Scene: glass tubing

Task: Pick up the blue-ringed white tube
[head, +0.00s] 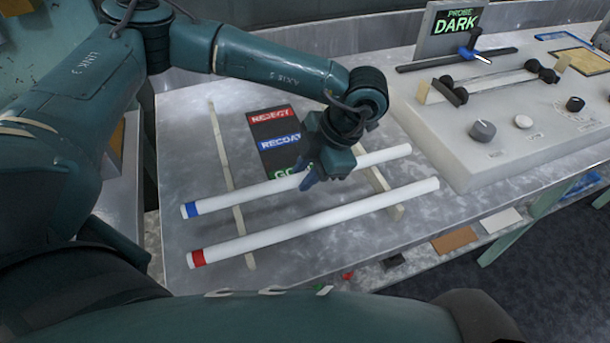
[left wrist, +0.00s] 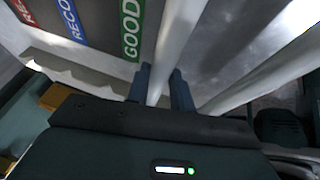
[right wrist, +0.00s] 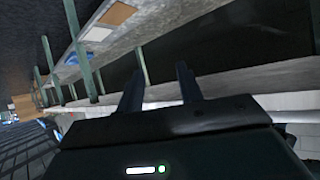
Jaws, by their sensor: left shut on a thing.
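The blue-ringed white tube (head: 245,195) lies across two wooden rails on the metal bench in the head view, its blue ring (head: 191,209) at the left end. My left gripper (head: 311,182) is over its middle, shut on it. In the left wrist view the white tube (left wrist: 176,50) runs between the two fingers of the left gripper (left wrist: 160,85). The red-ringed white tube (head: 315,222) lies nearer me, roughly parallel and apart from the gripper. My right gripper (right wrist: 160,85) shows only in the right wrist view, fingers apart with nothing between them.
A sign board (head: 268,130) reading REJECT, RECOAT and a partly hidden green label lies behind the tubes. The rails (head: 224,155) run under them. A grey machine (head: 460,150) with rollers, knobs and a PROBE DARK display (head: 455,22) stands at the right.

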